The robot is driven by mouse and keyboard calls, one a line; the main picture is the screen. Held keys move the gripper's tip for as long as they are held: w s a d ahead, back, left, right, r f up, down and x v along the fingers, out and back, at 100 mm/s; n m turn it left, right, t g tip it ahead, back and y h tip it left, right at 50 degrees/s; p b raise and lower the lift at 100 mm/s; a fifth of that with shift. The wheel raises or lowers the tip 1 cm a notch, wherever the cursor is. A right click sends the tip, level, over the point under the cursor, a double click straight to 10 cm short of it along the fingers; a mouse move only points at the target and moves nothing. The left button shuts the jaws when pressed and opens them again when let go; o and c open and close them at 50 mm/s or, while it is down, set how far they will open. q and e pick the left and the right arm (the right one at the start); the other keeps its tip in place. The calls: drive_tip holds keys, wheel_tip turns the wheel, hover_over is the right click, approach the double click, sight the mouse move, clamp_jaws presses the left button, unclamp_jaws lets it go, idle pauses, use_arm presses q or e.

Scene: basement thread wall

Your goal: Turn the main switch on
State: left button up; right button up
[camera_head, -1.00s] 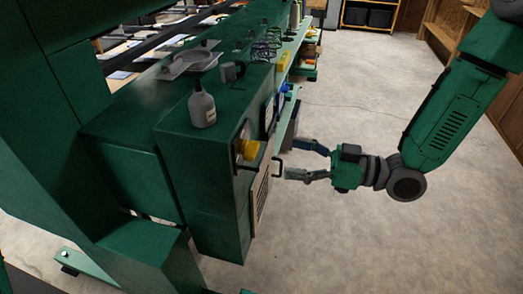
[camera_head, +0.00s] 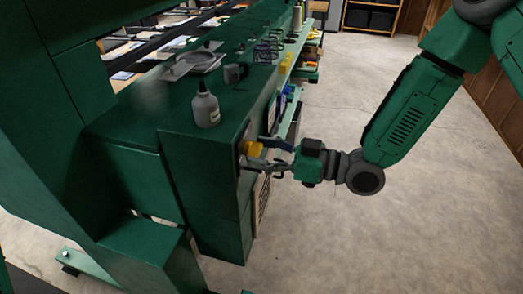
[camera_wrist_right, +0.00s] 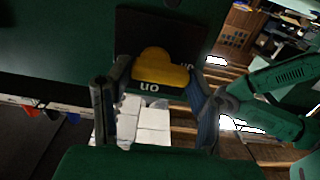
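The main switch is a yellow knob (camera_head: 254,148) on the side of the green cabinet. In the right wrist view the yellow knob (camera_wrist_right: 158,72) sits on a dark plate (camera_wrist_right: 190,32), with white lettering that appears upside down below and beside it. My right gripper (camera_head: 257,152) is at the knob, with one finger above it and one below in the head view. In the right wrist view its fingers (camera_wrist_right: 160,84) are spread on either side of the knob, with visible gaps. Whether a fingertip touches the knob is unclear. My left gripper is not in view.
A grey bottle (camera_head: 206,106) stands on the green cabinet top above the switch. A grey mug (camera_head: 233,74) and a tray (camera_head: 198,63) lie farther back. A pale vented panel (camera_head: 261,197) is below the gripper. The floor to the right is clear.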

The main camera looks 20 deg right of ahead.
drive_tip(key=shift+r+m, duration=0.1)
drive_tip(key=shift+m, duration=0.3)
drive_tip(key=m+p, duration=0.1)
drive_tip(key=m, duration=0.1)
drive_tip(key=shift+w+d+r+m+p, duration=0.1)
drive_tip(key=shift+w+m+p, duration=0.05)
drive_tip(key=shift+m+p, duration=0.25)
drive_tip(key=m+p, duration=0.1)
drive_tip(key=m, duration=0.3)
drive_tip(key=shift+w+r+m, duration=0.1)
drive_tip(key=shift+m, duration=0.2)
drive_tip(key=m, duration=0.2)
drive_tip(key=m+p, duration=0.1)
drive_tip(key=m, duration=0.1)
drive_tip(key=shift+w+d+m, duration=0.15)
drive_tip(key=shift+m, duration=0.15)
drive_tip(key=m+p, duration=0.1)
drive_tip(key=m, duration=0.4)
drive_tip(key=shift+w+d, duration=0.1)
